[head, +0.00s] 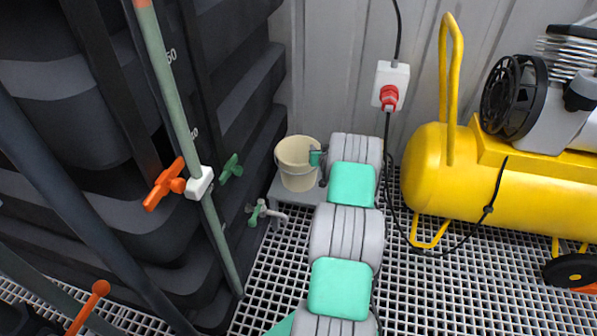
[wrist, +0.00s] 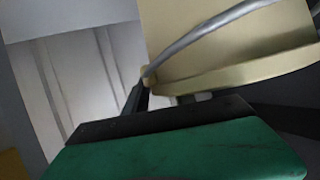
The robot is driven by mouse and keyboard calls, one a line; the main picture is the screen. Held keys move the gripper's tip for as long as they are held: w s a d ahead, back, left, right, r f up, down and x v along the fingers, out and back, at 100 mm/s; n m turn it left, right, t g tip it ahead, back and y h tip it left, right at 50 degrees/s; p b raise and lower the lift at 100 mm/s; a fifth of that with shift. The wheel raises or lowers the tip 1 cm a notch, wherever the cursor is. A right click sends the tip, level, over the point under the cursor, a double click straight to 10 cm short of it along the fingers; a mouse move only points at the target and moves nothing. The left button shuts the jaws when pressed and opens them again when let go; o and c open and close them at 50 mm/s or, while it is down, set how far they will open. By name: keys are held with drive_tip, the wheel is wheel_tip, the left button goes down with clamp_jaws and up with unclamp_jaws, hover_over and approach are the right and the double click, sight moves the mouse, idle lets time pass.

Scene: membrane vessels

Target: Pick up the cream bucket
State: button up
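The cream bucket (head: 298,163) stands upright on a small grey stand (head: 284,190) by the dark tank, with its wire handle hanging down along its front. My gripper (head: 321,166) is at the bucket's right side, close to its rim. In the wrist view the bucket (wrist: 225,50) fills the upper right, with its grey handle crossing it. One dark finger (wrist: 138,98) reaches to near the handle's end at the rim. The other finger is not clear, and whether they touch or grip the bucket cannot be told.
A black tank (head: 80,110) with an orange-handled valve (head: 165,185) stands at left. A tap (head: 265,213) sticks out below the bucket. A yellow compressor (head: 490,170) and its black cable are at right. A socket (head: 390,86) is on the wall. Open grating floor lies between.

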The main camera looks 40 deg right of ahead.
drive_tip(key=shift+c, duration=0.3)
clamp_jaws()
drive_tip(key=shift+s+a+f, duration=0.1)
idle(1.0)
